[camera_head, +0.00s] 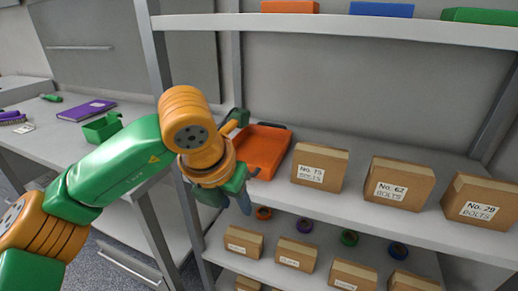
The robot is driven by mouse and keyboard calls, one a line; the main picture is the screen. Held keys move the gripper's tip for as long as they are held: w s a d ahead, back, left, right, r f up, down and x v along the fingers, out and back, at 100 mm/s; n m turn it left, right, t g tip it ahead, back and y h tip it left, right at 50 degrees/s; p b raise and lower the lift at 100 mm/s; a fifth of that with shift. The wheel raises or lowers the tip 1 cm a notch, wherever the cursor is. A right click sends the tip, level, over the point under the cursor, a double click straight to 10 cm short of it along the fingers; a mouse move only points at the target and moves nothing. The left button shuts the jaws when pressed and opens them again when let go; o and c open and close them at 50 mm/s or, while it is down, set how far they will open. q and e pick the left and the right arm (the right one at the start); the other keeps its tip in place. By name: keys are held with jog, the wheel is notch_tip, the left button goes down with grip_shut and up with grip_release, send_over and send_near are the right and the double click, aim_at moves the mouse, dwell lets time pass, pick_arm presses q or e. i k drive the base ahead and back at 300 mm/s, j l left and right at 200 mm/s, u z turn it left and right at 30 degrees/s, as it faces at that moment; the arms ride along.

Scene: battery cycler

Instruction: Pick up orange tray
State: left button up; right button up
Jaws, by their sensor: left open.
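The orange tray (265,150) lies on the middle shelf, at its left end beside the upright post. It sits left of a cardboard box labelled No. 75 BOLTS. My left gripper (240,163) is at the tray's left side, with its fingers near the left and front edge. The wrist hides part of that edge. The gripper is open; whether a finger touches the tray I cannot tell. My right gripper is not in view.
Cardboard boxes No. 75 (319,168), No. 62 (399,184) and No. 29 (480,203) line the middle shelf (350,210). Coloured bins stand above; small boxes and tape rolls lie below. The left desk holds a purple book (87,110) and a green bin (102,127).

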aim_at(263, 148)
jog(key=i+l, duration=0.25)
jog(key=i, duration=0.15)
jog(key=i+l, duration=0.25)
jog(key=i, duration=0.2)
